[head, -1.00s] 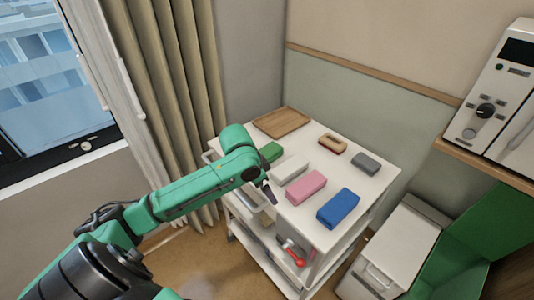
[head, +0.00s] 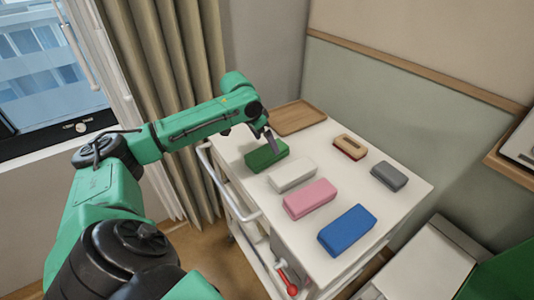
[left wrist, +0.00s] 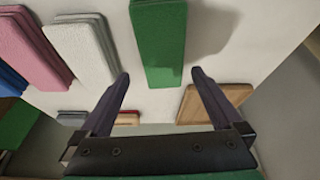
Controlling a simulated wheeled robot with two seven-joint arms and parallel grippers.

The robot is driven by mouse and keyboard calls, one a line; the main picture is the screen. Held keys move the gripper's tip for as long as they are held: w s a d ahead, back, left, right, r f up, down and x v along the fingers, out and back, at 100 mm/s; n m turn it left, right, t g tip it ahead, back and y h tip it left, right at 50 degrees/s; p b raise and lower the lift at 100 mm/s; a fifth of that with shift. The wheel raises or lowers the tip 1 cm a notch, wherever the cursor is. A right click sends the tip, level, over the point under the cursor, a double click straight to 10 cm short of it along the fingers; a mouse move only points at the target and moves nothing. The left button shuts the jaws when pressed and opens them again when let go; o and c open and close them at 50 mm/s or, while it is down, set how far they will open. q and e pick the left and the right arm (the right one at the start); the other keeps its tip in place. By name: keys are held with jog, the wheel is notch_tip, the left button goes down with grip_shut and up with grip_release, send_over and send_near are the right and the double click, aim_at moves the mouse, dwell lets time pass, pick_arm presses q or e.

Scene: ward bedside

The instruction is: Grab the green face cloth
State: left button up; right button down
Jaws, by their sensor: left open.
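The green face cloth (head: 266,156) is a folded block on the white cart top, at the left of a row of cloths. In the left wrist view the green face cloth (left wrist: 158,42) lies ahead of the fingers, between their lines. My left gripper (head: 272,148) is over the cloth's right part in the head view. In the left wrist view my left gripper (left wrist: 160,76) is open and empty, with its two dark fingers apart. I cannot tell how high the fingertips are above the cloth. My right gripper is in neither view.
A white cloth (head: 292,174), a pink cloth (head: 310,199) and a blue cloth (head: 347,231) lie alongside. A wooden tray (head: 298,117), a red-and-tan brush-like block (head: 350,147) and a grey block (head: 389,176) lie behind. The cart's rail (head: 228,187) runs along its left side.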

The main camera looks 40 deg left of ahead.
aim_at(270, 149)
pick_arm(q)
jog(key=p+x, duration=0.1)
jog(key=x, duration=0.4)
jog(key=shift+w+a+f, duration=0.1)
jog(key=shift+w+f, duration=0.05)
jog(key=shift+f, duration=0.2)
jog(key=shift+w+f, duration=0.1)
jog(key=shift+f, duration=0.1)
jog(key=shift+c, duration=0.6)
jog(key=c, duration=1)
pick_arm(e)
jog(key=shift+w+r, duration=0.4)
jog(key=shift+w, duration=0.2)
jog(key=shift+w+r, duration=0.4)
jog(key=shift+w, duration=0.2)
